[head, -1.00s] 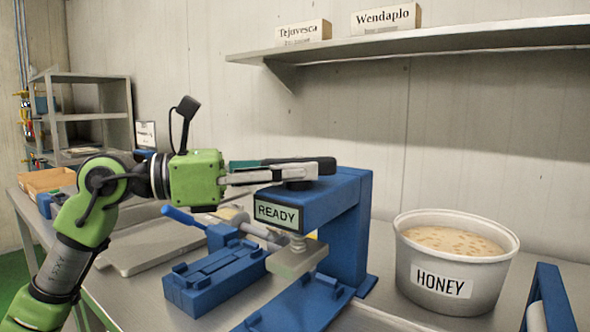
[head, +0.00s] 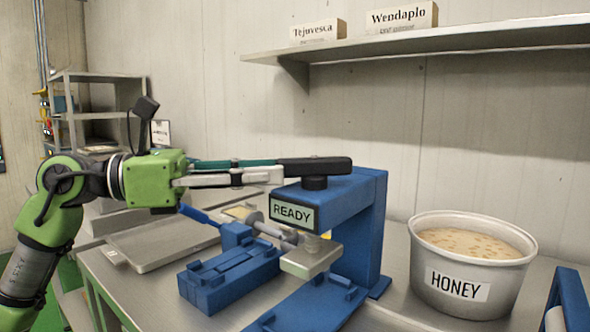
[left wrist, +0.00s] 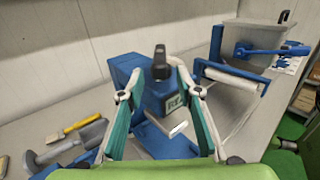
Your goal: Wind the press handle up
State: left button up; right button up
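The blue press (head: 365,225) stands on the bench with a lit "READY" display (head: 293,213). Its black handle (head: 330,165) is a bar on a round hub on top of the press. A metal plate (head: 311,258) hangs under the head, above the blue base (head: 315,305). My left gripper (head: 276,172) is level with the handle, its fingertips at the bar's left end. In the left wrist view the fingers stand apart, one on each side of the handle (left wrist: 160,68); a gap shows at the left finger. My right gripper is not in view.
A grey tub labelled "HONEY" (head: 470,270) stands right of the press. A blue mould (head: 230,277) and a metal tray (head: 160,243) lie to its left. A wall shelf (head: 430,40) hangs above. A blue frame (head: 568,298) is at the right edge.

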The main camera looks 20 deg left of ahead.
pick_arm(q)
jog(key=shift+v, duration=2.3)
